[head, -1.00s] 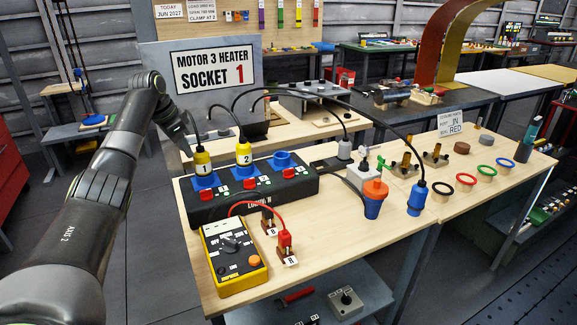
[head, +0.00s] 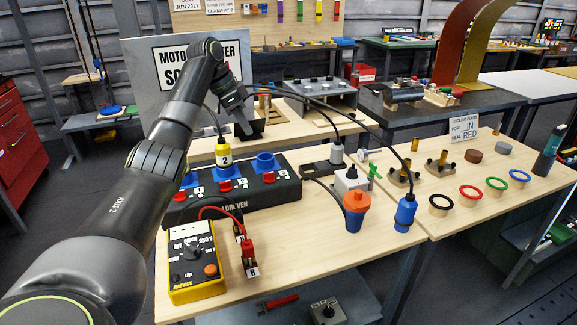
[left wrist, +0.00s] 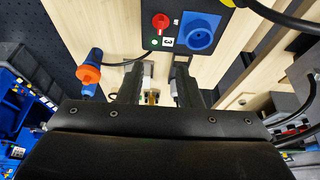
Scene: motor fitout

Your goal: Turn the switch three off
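A dark socket block (head: 285,190) lies on the wooden bench with three blue sockets and red switches in a row. The red switch three (head: 269,178) is at its right end, below the empty blue socket (head: 265,163). In the left wrist view the red switch (left wrist: 160,23) sits at top centre beside the label 3 (left wrist: 167,42) and the blue socket (left wrist: 200,31). My left gripper (head: 246,128) is above and behind the block in the head view, apart from the switch. Its fingers (left wrist: 158,68) are apart with nothing held. My right gripper is out of view.
A yellow plug 2 (head: 222,153) stands in the middle socket with its cable rising. A yellow meter (head: 196,262), an orange-topped plug (head: 356,205) and a blue connector (head: 405,212) stand in front and right. Black cables arch over the bench. My arm hides the left socket's surroundings.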

